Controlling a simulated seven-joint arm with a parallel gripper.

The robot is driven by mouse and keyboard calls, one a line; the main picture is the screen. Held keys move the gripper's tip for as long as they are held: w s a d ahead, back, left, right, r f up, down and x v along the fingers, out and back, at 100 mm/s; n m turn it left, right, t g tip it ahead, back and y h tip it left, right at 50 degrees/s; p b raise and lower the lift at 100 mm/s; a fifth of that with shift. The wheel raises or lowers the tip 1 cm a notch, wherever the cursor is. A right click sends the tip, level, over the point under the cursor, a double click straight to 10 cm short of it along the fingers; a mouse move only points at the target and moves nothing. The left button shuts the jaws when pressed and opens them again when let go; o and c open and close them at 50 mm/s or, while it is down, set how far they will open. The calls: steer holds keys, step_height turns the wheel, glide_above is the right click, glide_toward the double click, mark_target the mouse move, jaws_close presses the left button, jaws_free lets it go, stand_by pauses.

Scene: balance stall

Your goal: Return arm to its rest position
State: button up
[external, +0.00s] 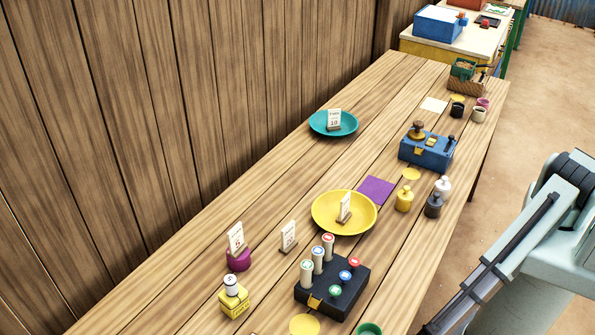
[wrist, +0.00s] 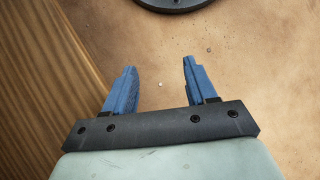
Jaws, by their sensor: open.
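My gripper (wrist: 158,82) shows in the wrist view with its two blue fingers apart and nothing between them. It hangs over the tan floor (wrist: 240,70), beside the edge of the wooden table (wrist: 40,90). In the external view my pale arm is at the lower right, off the table's right side. The gripper itself cannot be made out there.
The table (external: 225,228) holds a yellow plate (external: 322,222) and a teal plate (external: 318,128) with cards, a black block (external: 318,295) with several pegs, a blue box (external: 425,155) and several small weights. The floor (external: 535,90) right of the table is clear.

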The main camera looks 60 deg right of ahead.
steer(key=s+d+f+m+g, duration=0.1)
steer(key=d+f, duration=0.1)
steer(key=d, duration=0.5)
steer(key=s+d+f+m+g, duration=0.1)
steer(key=s+d+f+g, duration=0.1)
steer(key=d, duration=0.6)
steer(key=w+d+r+m+y, duration=0.1)
steer(key=d+r+m+y, duration=0.2)
steer(key=d, duration=0.8)
steer(key=d+r+m+g+y, duration=0.1)
steer(key=d+r+m, duration=0.5)
steer(key=d, duration=0.6)
steer(key=shift+w+d+r+m+y, duration=0.15)
steer(key=shift+w+m+y, duration=0.25)
steer(key=shift+m+y, duration=0.6)
